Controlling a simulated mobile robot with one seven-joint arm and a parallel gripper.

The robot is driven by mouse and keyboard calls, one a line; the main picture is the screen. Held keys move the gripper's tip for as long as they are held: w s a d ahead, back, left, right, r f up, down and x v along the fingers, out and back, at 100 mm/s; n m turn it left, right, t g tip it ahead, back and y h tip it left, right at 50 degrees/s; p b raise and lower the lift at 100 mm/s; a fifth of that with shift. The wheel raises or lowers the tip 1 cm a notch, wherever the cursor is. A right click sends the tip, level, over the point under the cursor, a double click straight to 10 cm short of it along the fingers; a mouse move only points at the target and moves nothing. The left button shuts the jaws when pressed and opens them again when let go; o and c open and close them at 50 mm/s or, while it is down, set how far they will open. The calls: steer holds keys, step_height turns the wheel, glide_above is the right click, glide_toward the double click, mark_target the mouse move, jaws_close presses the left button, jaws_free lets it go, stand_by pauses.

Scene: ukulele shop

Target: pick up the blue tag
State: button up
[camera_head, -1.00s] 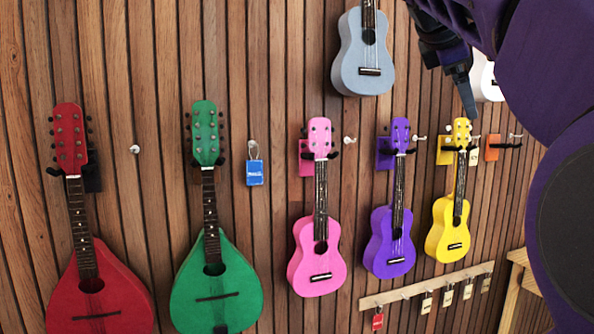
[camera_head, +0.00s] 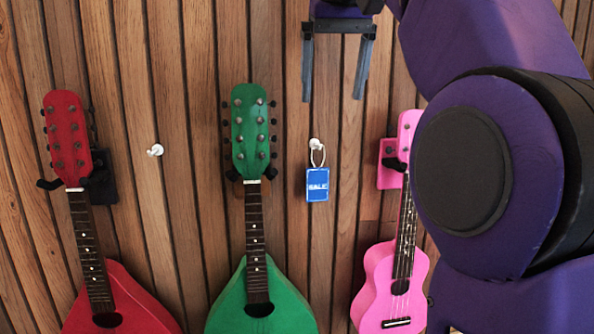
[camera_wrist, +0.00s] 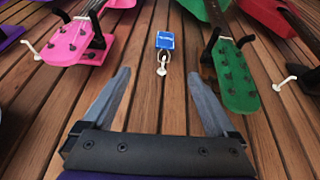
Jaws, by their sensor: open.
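The blue tag (camera_head: 317,185) hangs by a pale loop from a small white peg on the wooden slat wall, between the green and pink instruments. It has white lettering. In the wrist view the blue tag (camera_wrist: 165,41) shows beyond the fingertips, near the middle, with its peg on the near side. My gripper (camera_head: 334,98) is open and empty, its two grey fingers pointing down above the peg and tag. In the wrist view my gripper (camera_wrist: 159,74) has its fingers spread wide, with the tag apart from both.
The green mandolin-like instrument (camera_head: 252,140) hangs just left of the tag, and the pink ukulele (camera_head: 380,280) just right. A red instrument (camera_head: 68,140) hangs farther left. An empty white peg (camera_head: 155,150) sits between red and green. Bare wall surrounds the tag.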

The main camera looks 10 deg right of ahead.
glide_above(318, 173)
steer(key=s, duration=0.2)
step_height(318, 173, down, 11)
steer(key=shift+f, duration=0.1)
steer(key=x, duration=0.5)
steer(key=shift+s+a+f, duration=0.1)
steer(key=shift+s+f, duration=0.05)
steer(key=c, duration=1.4)
